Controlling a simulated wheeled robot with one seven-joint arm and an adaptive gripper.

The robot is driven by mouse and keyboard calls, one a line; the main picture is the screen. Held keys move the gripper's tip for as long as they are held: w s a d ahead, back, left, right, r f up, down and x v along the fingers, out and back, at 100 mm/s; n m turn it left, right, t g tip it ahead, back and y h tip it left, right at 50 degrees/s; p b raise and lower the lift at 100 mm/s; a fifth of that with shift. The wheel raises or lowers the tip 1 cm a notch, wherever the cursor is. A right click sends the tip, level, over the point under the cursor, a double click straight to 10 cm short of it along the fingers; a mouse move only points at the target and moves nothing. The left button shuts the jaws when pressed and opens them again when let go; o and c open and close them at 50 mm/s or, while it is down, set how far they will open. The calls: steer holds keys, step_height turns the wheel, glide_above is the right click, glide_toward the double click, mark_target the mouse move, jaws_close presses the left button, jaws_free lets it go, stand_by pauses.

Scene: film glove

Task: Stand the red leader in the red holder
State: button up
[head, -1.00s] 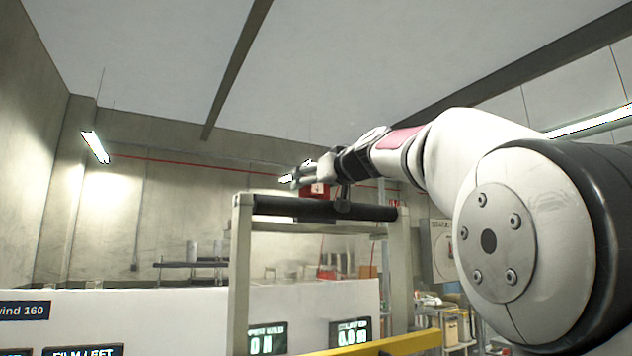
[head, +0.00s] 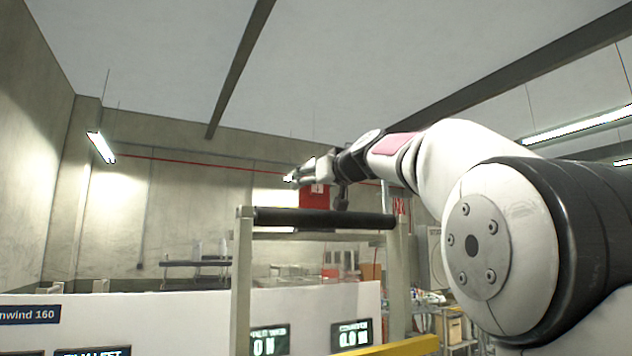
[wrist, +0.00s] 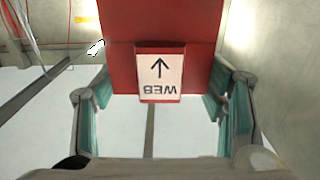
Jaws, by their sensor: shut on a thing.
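The red leader (wrist: 160,25) fills the top middle of the wrist view, a flat red piece with a white label (wrist: 160,73) bearing an arrow and the word WEB upside down. My gripper (wrist: 160,90) has a finger on each side of it and is shut on it. In the head view the leader (head: 315,196) shows as a small red block just below my gripper (head: 296,177), held up above the black roller. I cannot make out the red holder in either view.
A black roller (head: 325,219) spans a pale frame (head: 243,280) in front of the arm. A white panel (head: 150,315) with displays stands low in front, with a yellow bar (head: 395,347) at its right. Shelves with goods (head: 445,318) stand at right.

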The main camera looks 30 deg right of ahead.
steer(key=shift+r+p, duration=0.95)
steer(key=shift+p, duration=0.15)
steer(key=shift+s+r+p, duration=0.15)
steer(key=shift+r+p, duration=0.45)
steer(key=shift+r, duration=0.05)
steer(key=shift+r+p, duration=0.45)
steer(key=shift+r, duration=0.35)
